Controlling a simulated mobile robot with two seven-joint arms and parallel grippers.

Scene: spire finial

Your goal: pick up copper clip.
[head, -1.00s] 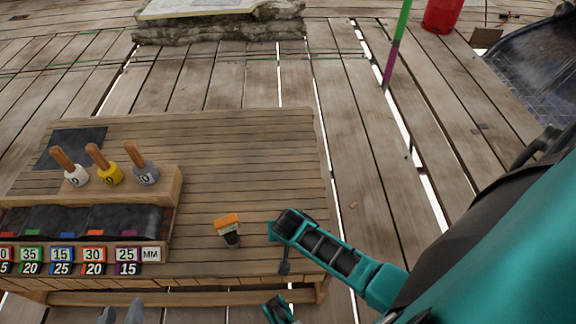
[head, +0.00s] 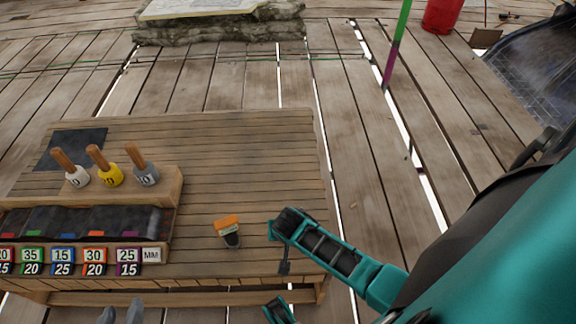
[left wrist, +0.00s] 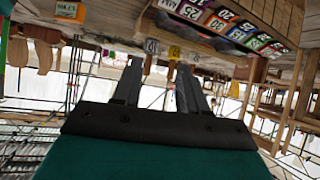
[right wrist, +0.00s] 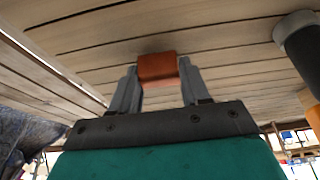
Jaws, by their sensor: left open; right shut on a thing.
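The copper clip (right wrist: 157,68) shows in the right wrist view as a small orange-brown block. It is between the fingertips of my right gripper (right wrist: 158,80), which is shut on it, with pale bench planks behind. I cannot make out the clip in the head view. My left gripper (head: 120,313) is at the bottom left edge of the head view, with only its fingertips showing. In the left wrist view its two fingers (left wrist: 158,75) are apart with nothing between them.
A rack of wooden-handled tools (head: 110,172) and numbered labels (head: 93,255) are at the left. The far right part of the bench is clear.

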